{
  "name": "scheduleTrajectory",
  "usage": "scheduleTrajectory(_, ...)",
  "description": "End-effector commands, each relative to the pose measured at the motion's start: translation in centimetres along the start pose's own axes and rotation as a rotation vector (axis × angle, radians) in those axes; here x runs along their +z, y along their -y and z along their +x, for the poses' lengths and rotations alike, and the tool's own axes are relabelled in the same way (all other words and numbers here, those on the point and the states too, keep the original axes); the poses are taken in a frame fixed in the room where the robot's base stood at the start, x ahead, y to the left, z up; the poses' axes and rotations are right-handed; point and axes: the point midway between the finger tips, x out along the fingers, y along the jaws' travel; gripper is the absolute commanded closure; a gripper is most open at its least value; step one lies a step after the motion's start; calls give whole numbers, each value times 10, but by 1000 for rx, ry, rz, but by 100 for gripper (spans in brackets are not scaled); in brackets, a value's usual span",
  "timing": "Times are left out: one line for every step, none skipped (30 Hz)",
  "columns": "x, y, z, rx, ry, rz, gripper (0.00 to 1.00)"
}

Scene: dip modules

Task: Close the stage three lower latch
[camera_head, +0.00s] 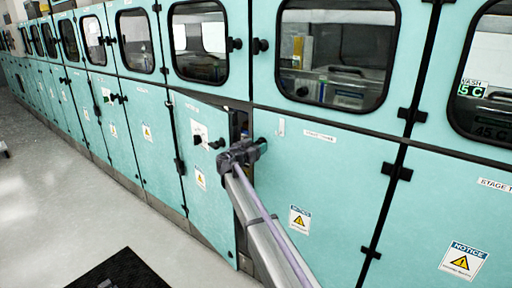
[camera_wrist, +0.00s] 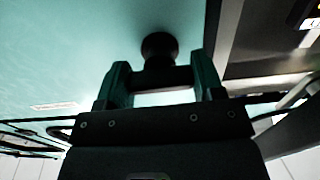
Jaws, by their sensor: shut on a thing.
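The stage three lower panel (camera_head: 330,185) is a teal door with a "stage three" label (camera_head: 320,136). Its lower latch (camera_wrist: 159,47) is a round black knob with a dark bar below it, seen at the top middle of the wrist view. My gripper (camera_head: 262,143) is at the upper left corner of this panel and hides most of the latch in the head view. In the wrist view its two teal fingers (camera_wrist: 161,80) stand either side of the dark bar, shut on it. The latch's exact angle cannot be told.
The lower door to the left (camera_head: 195,165) stands slightly ajar, with a dark gap (camera_head: 240,122) beside my gripper. A black knob (camera_head: 260,46) sits on the upper windowed door above. A black mat (camera_head: 122,272) lies on the open grey floor at left.

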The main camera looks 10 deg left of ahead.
Motion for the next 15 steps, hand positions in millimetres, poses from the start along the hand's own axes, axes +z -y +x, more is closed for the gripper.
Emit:
scheduleTrajectory(0,0,0,0,0,-4,62)
scheduleTrajectory(0,0,0,0,0,-9,62)
scheduleTrajectory(0,0,0,0,0,-15,62)
scheduleTrajectory(0,0,0,1,0,-22,62)
scheduleTrajectory(0,0,0,0,0,-30,62)
scheduleTrajectory(0,0,0,1,0,-44,62)
scheduleTrajectory(0,0,0,1,0,-55,62)
scheduleTrajectory(0,0,0,1,0,-69,62)
scheduleTrajectory(0,0,0,1,0,-89,62)
scheduleTrajectory(0,0,0,1,1,-107,62)
scheduleTrajectory(0,0,0,1,1,-125,62)
scheduleTrajectory(0,0,0,1,1,-152,62)
scheduleTrajectory(0,0,0,1,1,-174,62)
scheduleTrajectory(0,0,0,1,1,-197,62)
scheduleTrajectory(0,0,0,1,1,-230,62)
